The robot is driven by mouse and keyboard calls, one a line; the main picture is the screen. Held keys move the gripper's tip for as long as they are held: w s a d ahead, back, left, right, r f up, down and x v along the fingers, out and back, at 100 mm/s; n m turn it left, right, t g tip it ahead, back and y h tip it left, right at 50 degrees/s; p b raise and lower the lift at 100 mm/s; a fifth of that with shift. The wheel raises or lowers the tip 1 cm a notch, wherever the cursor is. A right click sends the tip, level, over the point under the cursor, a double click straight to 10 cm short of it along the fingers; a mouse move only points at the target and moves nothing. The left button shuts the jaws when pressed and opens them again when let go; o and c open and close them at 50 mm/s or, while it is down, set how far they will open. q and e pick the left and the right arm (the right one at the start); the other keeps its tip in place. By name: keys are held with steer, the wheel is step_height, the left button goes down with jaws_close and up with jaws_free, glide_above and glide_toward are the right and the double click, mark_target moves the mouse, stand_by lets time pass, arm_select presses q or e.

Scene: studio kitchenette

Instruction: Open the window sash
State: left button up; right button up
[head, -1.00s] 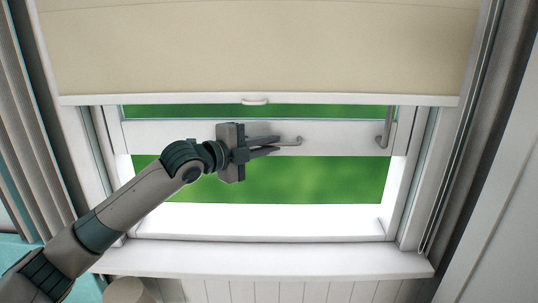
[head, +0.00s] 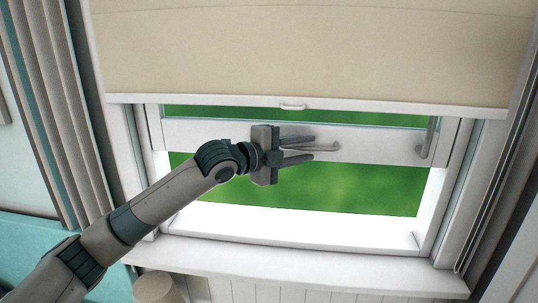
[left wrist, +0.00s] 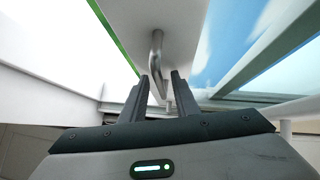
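The window sash shows in the head view as a white rail (head: 380,148) below the blind, with green outside above and below it. It bears a grey lever handle (head: 326,148) near the middle and a second handle (head: 427,138) at the right. My left gripper (head: 313,148) is in front of the rail, its fingers spread, pointing right at the middle handle. In the left wrist view, the open fingers (left wrist: 155,88) have the curved metal handle (left wrist: 157,45) in line with the gap between them; I cannot tell if they touch it. My right gripper is out of view.
A beige roller blind (head: 300,50) with a white bottom bar hangs just above the gripper. The white sill (head: 310,268) lies below. Grey curtains (head: 50,100) hang at the left. A beige rounded object (head: 155,288) stands under the sill's left end.

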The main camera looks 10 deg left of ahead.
arm_select(q)
steer(key=b+v, duration=0.6)
steer(key=v, duration=1.1)
steer(key=shift+d, duration=0.15)
